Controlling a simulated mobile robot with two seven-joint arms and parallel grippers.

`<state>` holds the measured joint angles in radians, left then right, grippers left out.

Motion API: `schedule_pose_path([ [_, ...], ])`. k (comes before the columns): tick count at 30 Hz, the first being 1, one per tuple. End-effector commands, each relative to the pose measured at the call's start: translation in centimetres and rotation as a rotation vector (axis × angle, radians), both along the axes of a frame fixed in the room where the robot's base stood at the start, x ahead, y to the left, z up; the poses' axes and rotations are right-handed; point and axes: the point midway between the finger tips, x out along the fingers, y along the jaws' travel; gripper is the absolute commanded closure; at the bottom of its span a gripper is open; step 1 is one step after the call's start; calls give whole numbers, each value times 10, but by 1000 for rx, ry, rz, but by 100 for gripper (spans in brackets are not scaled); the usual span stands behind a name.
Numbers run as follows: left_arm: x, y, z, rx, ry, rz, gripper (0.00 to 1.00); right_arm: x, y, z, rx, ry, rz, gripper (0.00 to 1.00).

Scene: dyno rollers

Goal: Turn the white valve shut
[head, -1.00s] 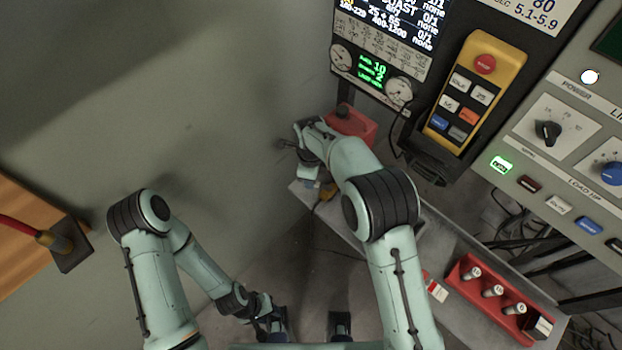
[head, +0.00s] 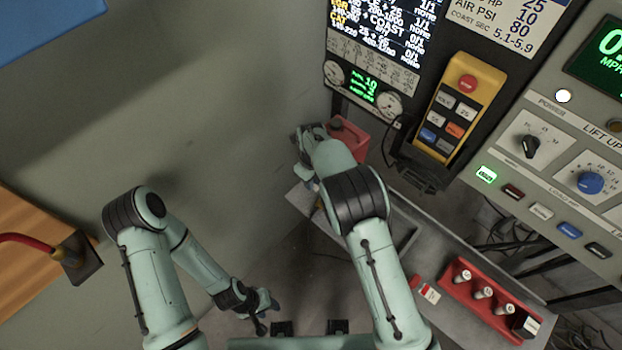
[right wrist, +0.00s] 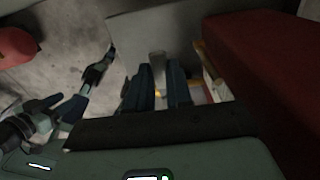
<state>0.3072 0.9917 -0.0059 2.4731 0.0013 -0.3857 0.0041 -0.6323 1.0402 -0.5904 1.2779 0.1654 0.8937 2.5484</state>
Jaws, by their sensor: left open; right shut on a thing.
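My right gripper (right wrist: 159,72) shows in the right wrist view with its two dark fingers on either side of a narrow pale grey piece (right wrist: 158,58). It is shut on this piece, and I cannot tell for sure whether it is the white valve. In the head view my right wrist hides the fingertips, just left of a red box (head: 348,138). No white valve can be clearly made out in the head view. My left gripper (head: 266,314) is open and empty at the lower middle of the head view, low over the floor.
A grey bench (head: 400,235) runs beneath my right arm, with a red tray (head: 490,298) of several white-topped cylinders. A yellow pendant (head: 458,105) and a grey control panel (head: 555,170) stand at the right.

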Motion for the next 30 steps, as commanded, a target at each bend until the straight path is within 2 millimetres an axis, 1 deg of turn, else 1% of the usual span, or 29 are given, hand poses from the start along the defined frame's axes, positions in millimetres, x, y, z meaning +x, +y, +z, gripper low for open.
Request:
schedule_pose_path([
  [10, 0, 0, 0, 0, 0, 0, 57, 2, -1, 2, 1, -5, -9, 100],
  [11, 0, 0, 0, 0, 0, 0, 57, 2, -1, 2, 1, -5, -9, 77],
  [12, 0, 0, 0, 0, 0, 0, 57, 2, -1, 1, 1, -5, -9, 64],
  [13, 0, 0, 0, 0, 0, 0, 57, 2, -1, 1, 1, -5, -9, 54],
  [23, 0, 0, 0, 0, 0, 0, 57, 1, 0, 2, 1, -2, -5, 54],
  [26, 0, 0, 1, 0, 0, 0, 57, 1, 0, 11, 2, -5, -5, 54],
  [29, 1, 0, 1, 0, -1, 0, 57, 2, 0, 28, 2, -6, -5, 54],
  [30, 1, 0, 2, -1, -2, 0, 57, 2, 0, 37, 3, -7, -5, 54],
])
